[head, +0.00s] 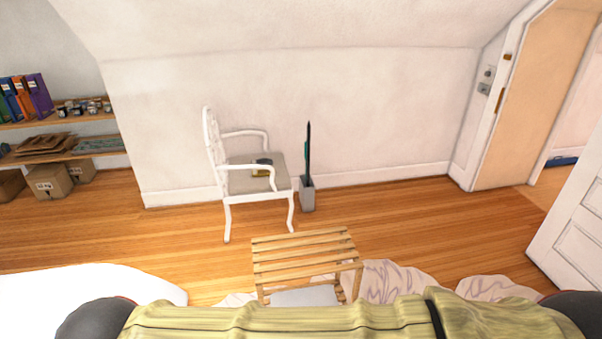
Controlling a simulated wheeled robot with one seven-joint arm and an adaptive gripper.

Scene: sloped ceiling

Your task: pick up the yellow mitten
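On the seat of the white armchair (279,158) lies a small yellow thing (260,174), partly hidden by the chair's near armrest. It may be the yellow mitten, but it is too small to tell its shape. A dark grey-blue item (264,161) lies right by it on the same seat; I cannot tell if they touch. My gripper is not in view.
A slatted wooden rack (300,254) stands in front of the chair, with crumpled pale cloth (392,280) beside it. A grey bin (307,196) stands right of the chair. Shelves (62,157) are at left, a white door (575,232) at right. Floor between is open.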

